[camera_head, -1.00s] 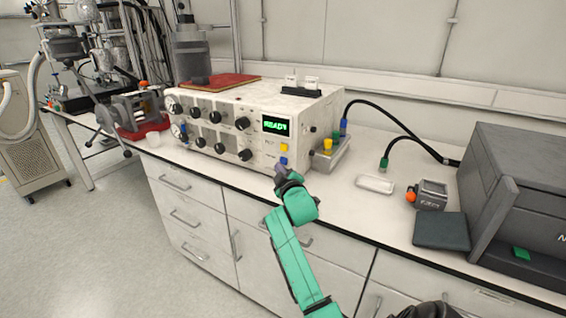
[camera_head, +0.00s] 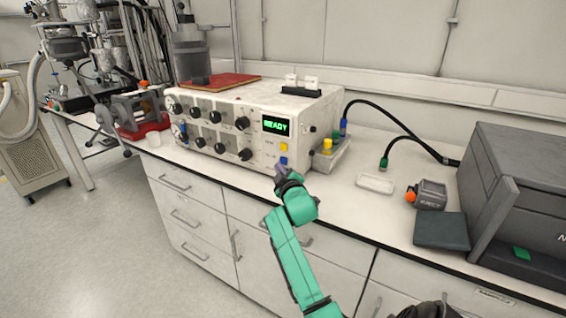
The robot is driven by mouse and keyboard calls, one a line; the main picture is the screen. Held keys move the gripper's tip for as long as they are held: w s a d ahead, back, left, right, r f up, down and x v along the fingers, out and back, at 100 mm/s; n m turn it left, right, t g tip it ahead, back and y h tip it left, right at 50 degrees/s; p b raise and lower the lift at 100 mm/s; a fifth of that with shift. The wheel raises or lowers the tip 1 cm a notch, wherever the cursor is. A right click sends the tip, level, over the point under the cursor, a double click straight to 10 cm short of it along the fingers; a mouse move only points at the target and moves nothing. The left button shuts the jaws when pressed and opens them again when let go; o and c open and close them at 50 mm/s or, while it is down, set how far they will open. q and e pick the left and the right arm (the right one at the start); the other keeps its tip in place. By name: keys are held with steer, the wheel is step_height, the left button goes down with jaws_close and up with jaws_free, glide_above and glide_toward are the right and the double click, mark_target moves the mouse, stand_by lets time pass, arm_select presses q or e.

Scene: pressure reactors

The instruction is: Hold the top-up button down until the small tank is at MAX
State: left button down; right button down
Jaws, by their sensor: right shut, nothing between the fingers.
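A white control unit (camera_head: 205,107) with black knobs stands on the bench. Its display (camera_head: 275,125) reads READY in green. A yellow button (camera_head: 284,147) and a blue button (camera_head: 284,160) sit below the display; their labels are too small to read. My right gripper (camera_head: 281,170) is shut and empty, with its tips at the panel just below the blue button. I cannot tell whether it touches the panel. I cannot make out a tank level or a MAX mark. My left gripper is not in view.
A large dark grey box (camera_head: 515,200) stands at the right edge. A red folder (camera_head: 222,81) lies on the unit.

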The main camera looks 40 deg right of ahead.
steer(key=shift+d, duration=0.1)
stand_by(0.6)
steer(key=shift+w+d+r, duration=0.1)
steer(key=shift+d, duration=0.2)
steer(key=shift+w+d+p, duration=0.15)
steer(key=shift+d+p, duration=0.15)
steer(key=shift+d, duration=0.15)
stand_by(0.6)
steer(key=shift+a, duration=0.15)
stand_by(1.3)
steer(key=shift+s+a, duration=0.25)
steer(key=shift+a, duration=0.45)
